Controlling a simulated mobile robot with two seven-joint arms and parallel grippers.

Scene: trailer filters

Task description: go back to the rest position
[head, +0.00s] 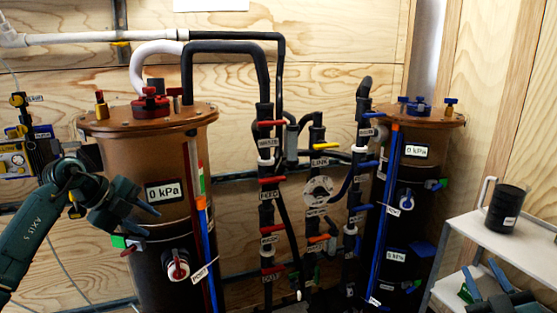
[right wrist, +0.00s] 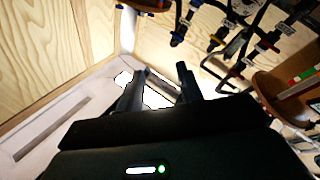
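My left gripper (head: 150,217) is at the left in the head view, in front of the left brown tank (head: 150,150). Its two fingers point right and stand apart, with nothing seen between them. My right gripper (head: 482,272) is low at the right edge in the head view, by the white shelf unit (head: 460,228). In the right wrist view its fingers (right wrist: 160,82) are spread, with a bright gap and a pale surface behind them. I see nothing held. Most of the right arm is out of view.
A second brown tank (head: 405,165) stands at the right. Pipes with red, blue and orange valve handles run between the tanks (head: 270,180). A black cup (head: 506,208) stands on the shelf's upper board. A yellow and blue device (head: 18,158) is at the far left. Plywood walls are behind.

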